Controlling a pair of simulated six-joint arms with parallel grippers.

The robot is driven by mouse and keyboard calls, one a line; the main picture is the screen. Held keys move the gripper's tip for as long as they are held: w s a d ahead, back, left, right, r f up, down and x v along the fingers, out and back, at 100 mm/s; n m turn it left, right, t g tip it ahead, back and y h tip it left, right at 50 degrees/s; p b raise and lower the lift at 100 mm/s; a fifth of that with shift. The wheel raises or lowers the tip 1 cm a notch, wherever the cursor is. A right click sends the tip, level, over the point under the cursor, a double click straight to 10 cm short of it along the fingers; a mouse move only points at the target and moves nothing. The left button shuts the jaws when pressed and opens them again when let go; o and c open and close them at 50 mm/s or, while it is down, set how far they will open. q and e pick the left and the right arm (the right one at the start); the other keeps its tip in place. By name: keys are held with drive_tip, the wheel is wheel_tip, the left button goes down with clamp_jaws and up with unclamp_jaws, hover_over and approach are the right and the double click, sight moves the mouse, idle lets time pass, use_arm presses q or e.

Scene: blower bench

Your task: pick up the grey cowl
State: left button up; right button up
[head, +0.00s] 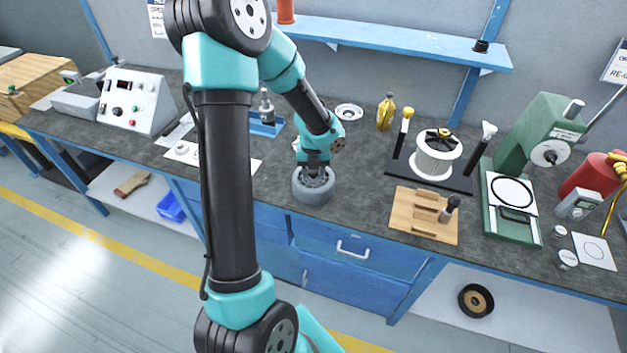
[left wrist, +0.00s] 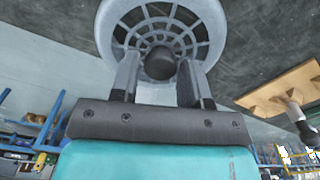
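The grey cowl (head: 313,190) is a round, drum-like part with a slotted grille on top, at the front edge of the bench left of the wooden block. My left gripper (head: 315,165) points down at its top. In the left wrist view the cowl's pale ring and dark grille (left wrist: 205,18) fill the top middle. The two fingers of my left gripper (left wrist: 159,72) stand on either side of the dark round knob (left wrist: 160,62) at its centre. Whether they touch the knob is unclear. The cowl's underside is hidden. My right gripper is not seen.
A wooden block (head: 405,215) lies right of the cowl, with a black tray (head: 398,168) holding a white spool (head: 437,160) behind it. A green press (head: 535,130) stands farther right. A white ring (head: 349,112) lies behind. A blue shelf (head: 400,42) crosses the wall.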

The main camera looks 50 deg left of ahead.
use_arm(q)
clamp_jaws()
drive_tip(key=shift+r, duration=0.1)
idle(0.3)
